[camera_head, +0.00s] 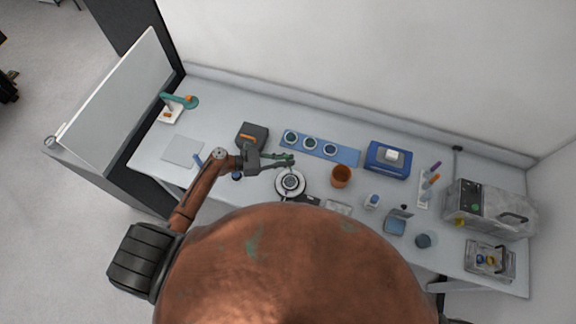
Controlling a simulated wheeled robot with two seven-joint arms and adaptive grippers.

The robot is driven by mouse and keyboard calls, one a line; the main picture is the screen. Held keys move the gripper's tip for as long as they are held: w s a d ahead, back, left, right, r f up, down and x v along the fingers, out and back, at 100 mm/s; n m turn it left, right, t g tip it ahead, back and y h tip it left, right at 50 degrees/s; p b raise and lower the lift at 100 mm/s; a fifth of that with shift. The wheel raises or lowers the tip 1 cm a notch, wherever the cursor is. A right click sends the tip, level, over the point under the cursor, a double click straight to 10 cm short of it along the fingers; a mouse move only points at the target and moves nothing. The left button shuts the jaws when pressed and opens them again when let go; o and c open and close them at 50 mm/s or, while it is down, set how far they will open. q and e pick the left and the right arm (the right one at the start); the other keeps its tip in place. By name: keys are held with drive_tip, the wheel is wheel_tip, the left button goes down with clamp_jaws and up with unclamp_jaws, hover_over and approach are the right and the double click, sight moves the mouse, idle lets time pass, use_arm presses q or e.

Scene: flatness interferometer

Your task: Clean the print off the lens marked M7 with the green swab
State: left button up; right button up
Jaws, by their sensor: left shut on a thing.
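My left gripper (288,160) reaches in from the left, shut on a thin green thing that looks like the green swab (280,156). It is just above a round white stand (280,190) with a dark-ringed disc (290,182) in its middle. I cannot tell whether the swab touches the disc. Three round lenses (310,143) sit in a row on a blue mat (346,155) behind the gripper. No M7 mark or print is readable at this size. My right gripper is not in view.
An orange-brown cup (341,176) stands right of the stand. A blue box (388,160) is behind it. A white holder (423,200) carries purple and orange swabs. A grey instrument (490,208) fills the right end. A dark device (252,135) stands behind my left wrist.

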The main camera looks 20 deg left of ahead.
use_arm(q)
drive_tip(key=shift+m+g+y, duration=0.3)
drive_tip(key=shift+m+y, duration=0.1)
drive_tip(key=shift+y, duration=0.4)
drive_tip(key=shift+s+d+f, duration=0.2)
drive_tip(key=shift+d+f, duration=0.05)
drive_tip(key=shift+f, duration=0.6)
drive_tip(key=shift+s+d+f, duration=0.2)
drive_tip(key=shift+d+f, duration=0.1)
drive_tip(key=shift+f, duration=0.6)
drive_tip(key=shift+s+d+f, duration=0.2)
drive_tip(key=shift+d+f, duration=0.05)
drive_tip(key=shift+f, duration=0.6)
drive_tip(key=shift+f+b, duration=0.35)
drive_tip(key=shift+f, duration=0.15)
drive_tip(key=shift+s, duration=0.15)
drive_tip(key=shift+s+p, duration=0.25)
drive_tip(key=shift+p, duration=0.1)
drive_tip(key=shift+s, duration=1)
drive_tip(key=shift+r, duration=0.1)
drive_tip(key=shift+r, duration=0.35)
wheel_tip(320, 180, up, 6)
